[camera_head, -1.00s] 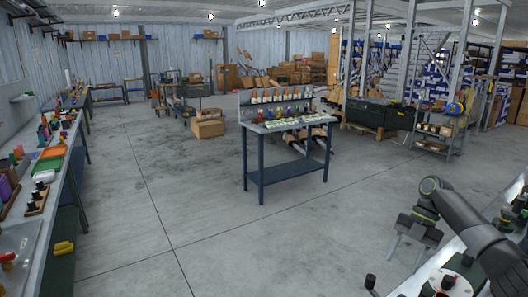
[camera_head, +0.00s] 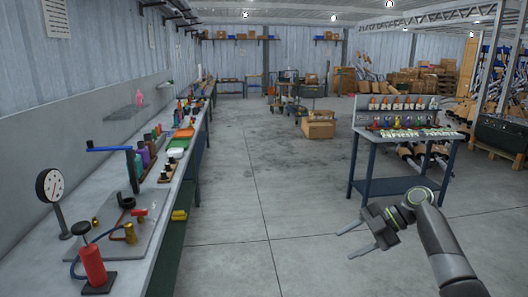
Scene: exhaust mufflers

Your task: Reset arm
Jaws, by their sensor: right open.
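My right gripper (camera_head: 357,246) is at the lower right in the head view, at the end of my dark arm. Its two fingers are spread apart, with nothing between them. It hangs over the bare floor, in front of the blue-legged table as seen from here. My left gripper does not show.
A long workbench (camera_head: 127,262) runs along the left wall, with a gauge (camera_head: 49,186), a red cylinder (camera_head: 92,266) and several bottles. A blue-legged table (camera_head: 400,187) with bottles stands at right. A cardboard box (camera_head: 318,129) lies further back. The floor (camera_head: 262,190) between is clear.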

